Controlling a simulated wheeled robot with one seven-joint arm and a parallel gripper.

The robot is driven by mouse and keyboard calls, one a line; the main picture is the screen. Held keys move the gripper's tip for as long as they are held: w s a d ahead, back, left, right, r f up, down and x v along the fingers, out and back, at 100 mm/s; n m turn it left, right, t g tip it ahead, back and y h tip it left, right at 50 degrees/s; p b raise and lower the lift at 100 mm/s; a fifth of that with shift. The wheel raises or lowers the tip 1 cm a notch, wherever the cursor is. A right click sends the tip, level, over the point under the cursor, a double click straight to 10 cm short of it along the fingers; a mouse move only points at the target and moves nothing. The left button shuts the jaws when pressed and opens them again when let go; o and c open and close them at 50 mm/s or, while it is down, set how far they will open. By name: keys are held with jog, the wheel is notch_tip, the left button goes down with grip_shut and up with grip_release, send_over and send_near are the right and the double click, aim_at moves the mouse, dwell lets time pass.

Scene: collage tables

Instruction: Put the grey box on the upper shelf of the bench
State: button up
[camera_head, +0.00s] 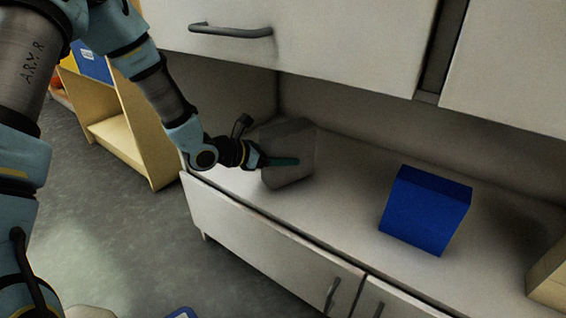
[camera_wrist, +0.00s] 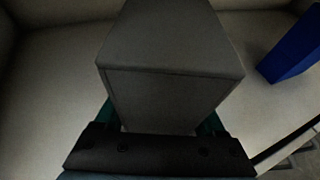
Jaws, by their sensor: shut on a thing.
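The grey box (camera_head: 290,150) is over the left part of the white bench's open shelf (camera_head: 345,180), below the upper cabinet. My gripper (camera_head: 281,162) is shut on the grey box, with a green finger along its side. In the wrist view the grey box (camera_wrist: 170,65) fills the middle, between the two green fingers of my gripper (camera_wrist: 160,120). The box looks slightly tilted in the head view. I cannot tell whether its underside touches the shelf surface.
A blue box (camera_head: 427,210) stands on the shelf to the right; it also shows in the wrist view (camera_wrist: 293,50). A tan box (camera_head: 548,280) is at the right edge. White cabinet doors (camera_head: 300,35) hang above. A wooden shelf unit (camera_head: 125,130) stands at the left.

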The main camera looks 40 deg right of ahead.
jog(key=shift+f, duration=0.45)
jog(key=shift+f, duration=0.2)
jog(key=o, duration=1.5)
jog(key=shift+r, duration=0.25)
jog(key=p+v, duration=0.3)
jog(key=v, duration=0.9)
jog(key=shift+f, duration=0.2)
